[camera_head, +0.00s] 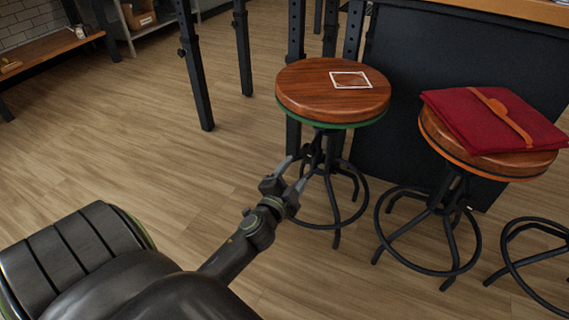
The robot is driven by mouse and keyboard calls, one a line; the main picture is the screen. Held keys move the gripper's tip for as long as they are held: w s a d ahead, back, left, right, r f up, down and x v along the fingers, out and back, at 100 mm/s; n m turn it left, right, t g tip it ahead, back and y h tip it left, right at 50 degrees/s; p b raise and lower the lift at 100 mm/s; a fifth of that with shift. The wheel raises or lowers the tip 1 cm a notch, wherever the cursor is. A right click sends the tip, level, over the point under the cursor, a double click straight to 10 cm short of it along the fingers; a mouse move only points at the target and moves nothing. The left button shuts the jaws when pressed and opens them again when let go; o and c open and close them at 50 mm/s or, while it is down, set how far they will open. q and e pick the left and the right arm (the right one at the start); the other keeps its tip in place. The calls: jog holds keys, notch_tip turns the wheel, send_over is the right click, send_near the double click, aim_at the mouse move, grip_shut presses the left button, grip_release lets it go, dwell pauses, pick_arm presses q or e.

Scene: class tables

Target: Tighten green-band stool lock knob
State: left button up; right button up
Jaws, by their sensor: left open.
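The green-band stool (331,92) stands right of centre, with a round brown wooden seat, a green band under its rim and a black metal frame. A white-edged square card lies on its seat. I cannot make out the lock knob in the dark frame below the seat. My left gripper (295,173) is open and empty, its two fingers apart and pointing toward the stool's frame from the lower left. It is below seat height in the picture. I cannot tell whether a finger touches the frame. My right gripper is not in view.
An orange-band stool (460,158) with a folded red cloth (492,118) stands to the right. Part of another black stool frame (540,262) shows at the right edge. Black table legs (193,65) and a dark panel stand behind. The wooden floor at left is clear.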

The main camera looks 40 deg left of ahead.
pick_arm(q)
jog(key=shift+v, duration=2.8)
jog(key=shift+w+d, duration=0.1)
